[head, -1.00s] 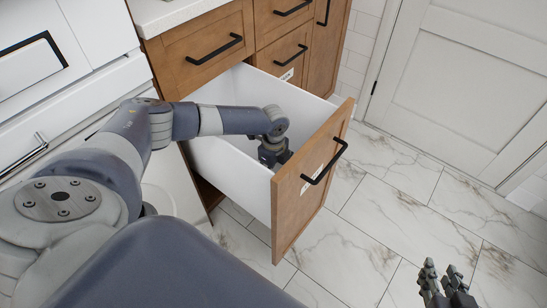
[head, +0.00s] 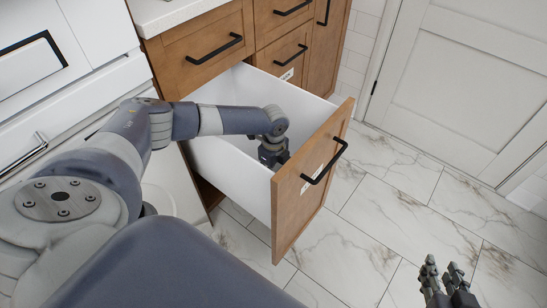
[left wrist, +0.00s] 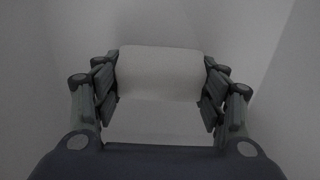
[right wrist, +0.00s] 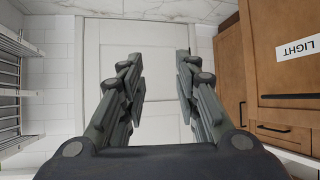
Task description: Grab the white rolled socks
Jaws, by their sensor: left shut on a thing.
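The white rolled socks (left wrist: 160,75) show in the left wrist view as a pale roll between the fingers of my left gripper (left wrist: 160,92). Both fingers press on its two ends, and the gripper is shut on it. The roll is inside the open drawer (head: 222,158), close to its white walls. In the head view my left arm reaches over the drawer's side, and its wrist (head: 272,150) is down inside; the socks and fingertips are hidden there. My right gripper (right wrist: 160,80) is open and empty, and it shows at the lower right of the head view (head: 443,268).
The drawer's wooden front (head: 308,185) has a black handle (head: 326,163). Closed wooden drawers (head: 205,48) stand behind it under a white counter (head: 180,12). A white door (head: 475,75) is at the right. The marble-tiled floor (head: 390,190) is clear.

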